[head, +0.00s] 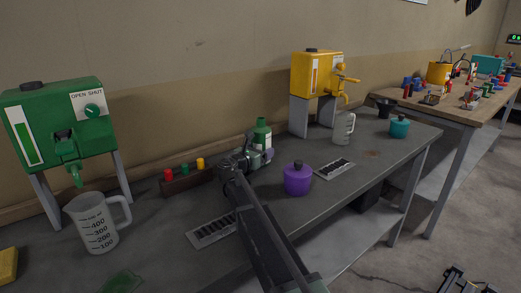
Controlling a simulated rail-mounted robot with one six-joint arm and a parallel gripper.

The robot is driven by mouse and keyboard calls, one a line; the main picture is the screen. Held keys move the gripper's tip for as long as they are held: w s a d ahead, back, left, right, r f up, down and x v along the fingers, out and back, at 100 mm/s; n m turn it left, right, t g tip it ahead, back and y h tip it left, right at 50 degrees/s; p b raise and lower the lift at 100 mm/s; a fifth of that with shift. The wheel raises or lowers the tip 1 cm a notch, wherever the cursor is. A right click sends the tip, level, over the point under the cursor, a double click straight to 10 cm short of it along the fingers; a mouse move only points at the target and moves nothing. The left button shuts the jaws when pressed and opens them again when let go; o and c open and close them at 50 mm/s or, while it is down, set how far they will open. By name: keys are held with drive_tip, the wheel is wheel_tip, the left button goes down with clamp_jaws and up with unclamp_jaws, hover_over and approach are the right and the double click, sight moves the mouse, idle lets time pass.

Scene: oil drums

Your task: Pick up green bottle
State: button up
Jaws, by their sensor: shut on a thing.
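The green bottle (262,135) stands upright at the middle of the grey workbench, toward the back. Its neck and upper body show, while its lower part is hidden behind my gripper. My gripper (262,155) is at the bottle's lower body and shut on it. My arm reaches in from the bottom of the picture. I cannot tell whether the bottle's base touches the bench.
A purple pot (298,179) stands close to the right of my gripper. A rack with coloured caps (186,178) lies to the left. A measuring jug (95,223), a green dispenser (60,125), a yellow dispenser (317,75), a smaller jug (343,128) and a teal pot (399,127) stand around.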

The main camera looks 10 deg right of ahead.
drive_tip(key=shift+r, duration=0.2)
wheel_tip(320, 180, up, 20)
drive_tip(key=p, duration=2)
drive_tip(key=shift+f, duration=0.15)
